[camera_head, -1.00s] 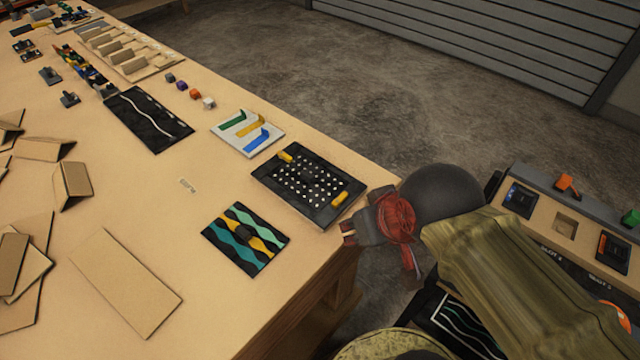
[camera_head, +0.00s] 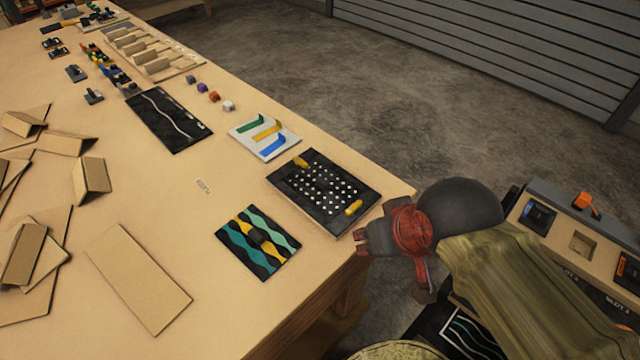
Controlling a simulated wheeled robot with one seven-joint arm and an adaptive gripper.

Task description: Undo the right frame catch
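The black frame (camera_head: 318,194) with a grid of white dots lies flat near the table's right edge. It carries two yellow catches: one at its upper left (camera_head: 301,162) and one at its right side (camera_head: 354,207). My gripper (camera_head: 363,243) is at the table's edge, just below and right of the right catch and apart from it. Its reddish fingers point left. I cannot tell from this angle whether the fingers are open or shut. Nothing shows held in it.
A patterned panel (camera_head: 258,242) lies below the frame, and a white board with coloured strips (camera_head: 264,135) above it. Cardboard pieces (camera_head: 138,278) cover the left side. A slotted console (camera_head: 581,243) stands at the right. The tabletop left of the frame is mostly clear.

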